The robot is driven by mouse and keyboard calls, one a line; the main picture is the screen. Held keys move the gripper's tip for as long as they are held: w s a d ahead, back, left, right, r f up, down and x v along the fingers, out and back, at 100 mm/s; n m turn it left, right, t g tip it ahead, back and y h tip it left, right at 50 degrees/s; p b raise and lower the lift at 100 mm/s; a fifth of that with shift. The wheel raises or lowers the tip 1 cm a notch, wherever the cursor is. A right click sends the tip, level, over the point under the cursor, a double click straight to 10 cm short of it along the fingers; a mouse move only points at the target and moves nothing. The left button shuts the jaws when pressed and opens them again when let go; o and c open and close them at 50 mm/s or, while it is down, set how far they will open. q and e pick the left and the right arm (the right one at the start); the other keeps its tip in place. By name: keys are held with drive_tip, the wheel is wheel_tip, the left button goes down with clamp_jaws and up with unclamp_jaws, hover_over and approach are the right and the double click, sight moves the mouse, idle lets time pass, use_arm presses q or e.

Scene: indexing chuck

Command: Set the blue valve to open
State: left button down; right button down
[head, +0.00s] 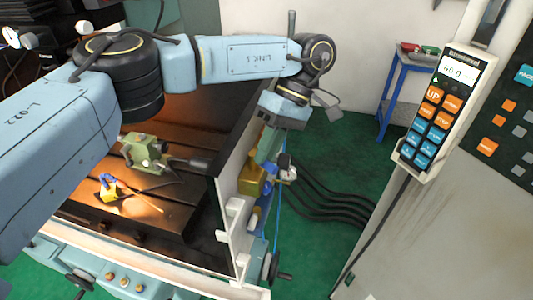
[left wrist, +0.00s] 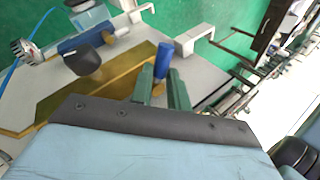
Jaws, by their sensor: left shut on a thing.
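The blue valve handle (left wrist: 164,58) stands up between the two green fingers of my left gripper (left wrist: 160,82) in the left wrist view. The fingers are shut on it. In the head view my left gripper (head: 267,152) reaches down at the outer side of the machine's white side panel, beside a brass-coloured block (head: 251,178). A bit of blue (head: 268,168) shows just below the fingers there. The valve body and its markings are mostly hidden by the gripper, so I cannot tell its setting. My right gripper is not in view.
A blue cylinder (left wrist: 88,42) with a black knob (left wrist: 82,63) lies beside the gripper over the gold plate (left wrist: 60,95). Black hoses (head: 335,205) run right across the green floor. A keypad pendant (head: 433,110) hangs at right. A vise (head: 145,152) sits on the machine bed.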

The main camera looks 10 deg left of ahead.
use_arm(q)
drive_tip(key=n+h, duration=0.1)
drive_tip(key=n, duration=0.1)
drive_tip(key=w+n+h, duration=0.1)
drive_tip(key=n, duration=0.1)
drive_tip(key=n+g+h+b, duration=0.1)
drive_tip(key=shift+w+a+r+n, duration=0.15)
drive_tip(key=shift+w+a+n, duration=0.1)
drive_tip(key=shift+n, duration=0.15)
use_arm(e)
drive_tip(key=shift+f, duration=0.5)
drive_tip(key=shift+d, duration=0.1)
use_arm(q)
drive_tip(key=c, duration=1.6)
unclamp_jaws()
